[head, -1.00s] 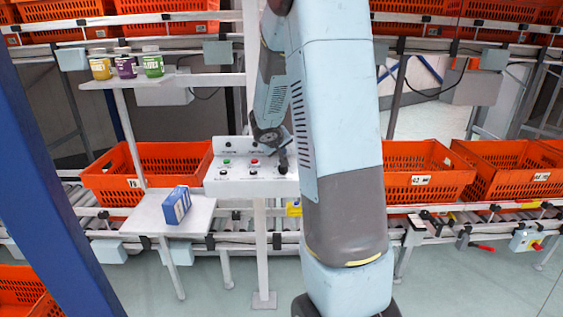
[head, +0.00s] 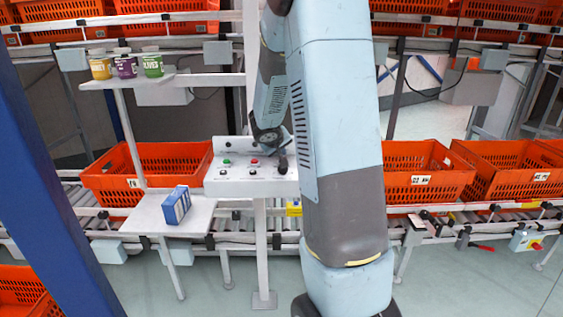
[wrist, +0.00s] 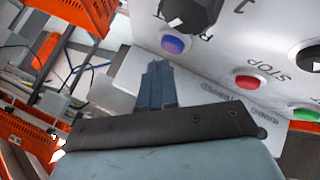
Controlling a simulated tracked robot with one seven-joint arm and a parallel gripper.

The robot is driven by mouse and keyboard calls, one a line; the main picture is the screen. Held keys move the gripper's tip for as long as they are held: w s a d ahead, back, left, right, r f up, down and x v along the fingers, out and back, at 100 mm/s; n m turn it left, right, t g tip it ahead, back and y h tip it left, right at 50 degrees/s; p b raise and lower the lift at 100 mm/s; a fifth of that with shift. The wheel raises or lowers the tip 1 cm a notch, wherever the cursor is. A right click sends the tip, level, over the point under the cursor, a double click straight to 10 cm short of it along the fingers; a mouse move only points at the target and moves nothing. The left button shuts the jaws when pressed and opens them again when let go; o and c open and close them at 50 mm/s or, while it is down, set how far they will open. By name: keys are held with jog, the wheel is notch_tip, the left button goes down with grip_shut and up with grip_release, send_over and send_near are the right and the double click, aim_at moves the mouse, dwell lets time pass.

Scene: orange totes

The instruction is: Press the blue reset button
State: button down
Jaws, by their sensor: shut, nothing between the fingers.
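The white control panel (head: 211,184) stands on a post in the middle of the head view. In the wrist view the blue button (wrist: 172,44) sits on the panel face, below a large black knob (wrist: 190,12). I cannot make the blue button out in the head view, where my arm covers part of the panel. My gripper (wrist: 158,66) is shut and empty. In the wrist view its fingertips appear just below the blue button, with a visible gap in the picture; the true distance is unclear.
A red button (wrist: 248,82) and a green button (wrist: 305,114) lie right of the blue one in the wrist view. A small table with a blue box (head: 176,205) stands left of the panel. Orange totes (head: 428,178) line the conveyor behind.

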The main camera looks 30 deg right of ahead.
jog(key=shift+f, duration=0.15)
jog(key=shift+f, duration=0.2)
jog(key=shift+f, duration=0.45)
dwell(0.8)
dwell(0.3)
jog(key=shift+r, duration=0.9)
jog(key=shift+r, duration=2.5)
jog(key=shift+s, duration=0.1)
